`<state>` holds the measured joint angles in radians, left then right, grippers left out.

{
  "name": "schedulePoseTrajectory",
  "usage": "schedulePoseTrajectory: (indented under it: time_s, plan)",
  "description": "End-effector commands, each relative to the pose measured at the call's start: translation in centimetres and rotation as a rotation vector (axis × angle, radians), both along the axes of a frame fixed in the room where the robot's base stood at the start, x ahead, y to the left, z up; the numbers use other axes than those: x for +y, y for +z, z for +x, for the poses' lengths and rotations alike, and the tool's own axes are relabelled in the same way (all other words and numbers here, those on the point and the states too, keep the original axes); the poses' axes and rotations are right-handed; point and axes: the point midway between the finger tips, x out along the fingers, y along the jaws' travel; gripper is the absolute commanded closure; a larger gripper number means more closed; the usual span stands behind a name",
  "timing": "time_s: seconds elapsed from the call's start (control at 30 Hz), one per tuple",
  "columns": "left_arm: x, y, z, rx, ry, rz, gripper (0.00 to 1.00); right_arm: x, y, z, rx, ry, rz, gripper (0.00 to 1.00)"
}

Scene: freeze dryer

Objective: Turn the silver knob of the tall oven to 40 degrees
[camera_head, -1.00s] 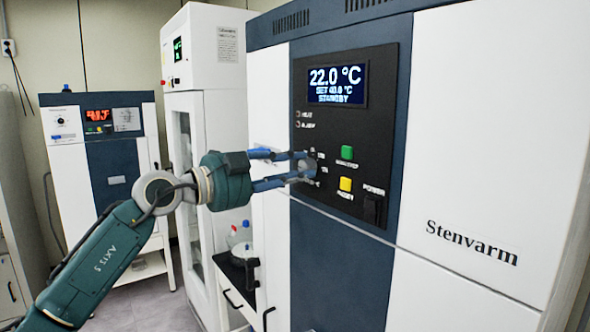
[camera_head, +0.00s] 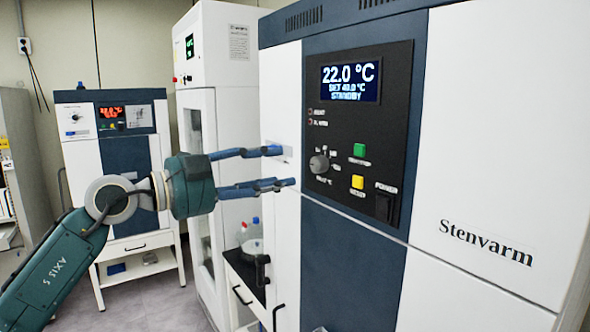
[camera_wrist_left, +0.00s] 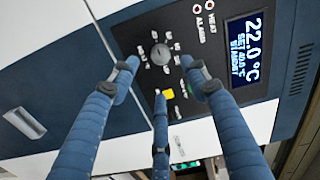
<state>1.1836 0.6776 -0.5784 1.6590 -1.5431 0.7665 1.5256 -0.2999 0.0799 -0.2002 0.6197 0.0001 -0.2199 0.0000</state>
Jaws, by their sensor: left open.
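The tall oven (camera_head: 500,110) is white and dark blue, with a black control panel. Its silver knob (camera_head: 319,164) sits on the left part of the panel, and it also shows in the left wrist view (camera_wrist_left: 160,52). The display (camera_head: 351,84) reads 22.0 °C, SET 40.0 °C, STANDBY. My left gripper (camera_head: 284,167) is open and empty, to the left of the knob and apart from it. In the left wrist view the blue fingers (camera_wrist_left: 160,80) are spread, with the knob beyond and between them. My right gripper is not in view.
A green button (camera_head: 359,150), a yellow button (camera_head: 357,182) and a black power switch (camera_head: 384,207) are right of the knob. A white cabinet (camera_head: 215,60) and a smaller oven (camera_head: 110,150) stand at the left. A low bench with bottles (camera_head: 250,240) is below my gripper.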

Motion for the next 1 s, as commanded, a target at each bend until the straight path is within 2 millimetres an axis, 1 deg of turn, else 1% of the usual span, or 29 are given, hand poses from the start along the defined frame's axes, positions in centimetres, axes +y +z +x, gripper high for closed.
schedulePoseTrajectory:
  time_s: [0.03, 0.1, 0.23, 0.6, 0.67, 0.77, 0.83, 0.87, 0.9, 0.97, 1.0]
  plan:
    - [0.8, -0.1, -0.5, 0.000, 0.003, 0.003, 0.54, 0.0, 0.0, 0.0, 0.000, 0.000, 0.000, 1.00]
    - [1.6, -0.1, -1.2, 0.001, 0.002, 0.002, 0.54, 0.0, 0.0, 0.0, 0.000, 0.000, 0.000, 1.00]
    - [2.6, -0.1, -1.9, 0.001, 0.000, 0.001, 0.54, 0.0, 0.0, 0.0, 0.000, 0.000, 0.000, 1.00]
    - [3.0, -0.1, -2.2, 0.000, -0.001, 0.001, 0.54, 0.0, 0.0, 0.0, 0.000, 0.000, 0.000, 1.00]
    - [2.9, -0.5, -2.0, 0.007, -0.004, -0.009, 0.54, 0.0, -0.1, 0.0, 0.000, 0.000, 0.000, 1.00]
    - [3.0, -2.9, -0.5, 0.050, -0.016, -0.076, 0.54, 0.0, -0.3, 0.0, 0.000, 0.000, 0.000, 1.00]
    - [3.4, -6.1, 1.5, 0.099, -0.016, -0.165, 0.54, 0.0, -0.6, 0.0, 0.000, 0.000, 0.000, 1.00]
    - [3.7, -7.7, 2.4, 0.123, -0.010, -0.210, 0.54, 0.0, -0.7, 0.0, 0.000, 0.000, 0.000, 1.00]
    - [4.2, -10.2, 3.8, 0.157, 0.005, -0.274, 0.54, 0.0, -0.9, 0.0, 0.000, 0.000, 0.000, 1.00]
    - [5.4, -14.1, 5.7, 0.206, 0.045, -0.363, 0.54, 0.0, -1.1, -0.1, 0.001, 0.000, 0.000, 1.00]
    - [6.2, -16.8, 6.8, 0.239, 0.077, -0.416, 0.54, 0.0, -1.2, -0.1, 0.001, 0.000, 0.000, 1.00]
